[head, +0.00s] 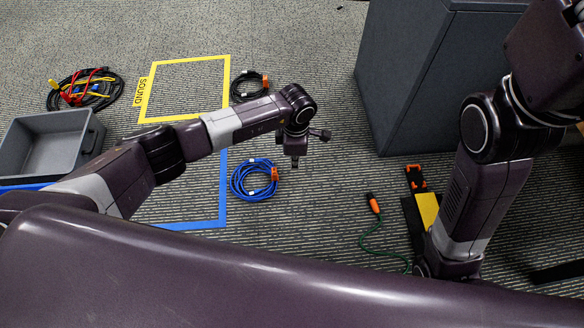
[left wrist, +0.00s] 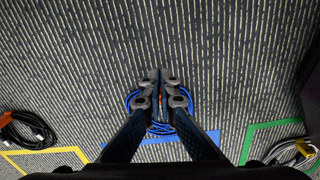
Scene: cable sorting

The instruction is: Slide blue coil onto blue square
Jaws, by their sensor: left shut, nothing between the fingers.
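The blue coil (head: 252,182), a ring of blue cable with an orange end and white ties, lies on the carpet. It is just right of the blue square's right tape edge (head: 223,190). The square's left part is hidden by my left arm. My left gripper (head: 294,163) is shut and empty, pointing down, up and right of the coil in the head view. In the left wrist view my left fingers (left wrist: 158,88) cover the middle of the coil (left wrist: 132,100), with the blue tape (left wrist: 150,141) right below it. My right gripper's fingers are hidden behind my body.
A yellow square (head: 185,60) marked SOUND lies behind the blue one, with a black coil (head: 249,86) to its right. A grey bin (head: 45,146) and a mixed cable coil (head: 86,90) are at left. A dark cabinet (head: 420,75) stands at right. A green cable (head: 375,235) lies in front of it.

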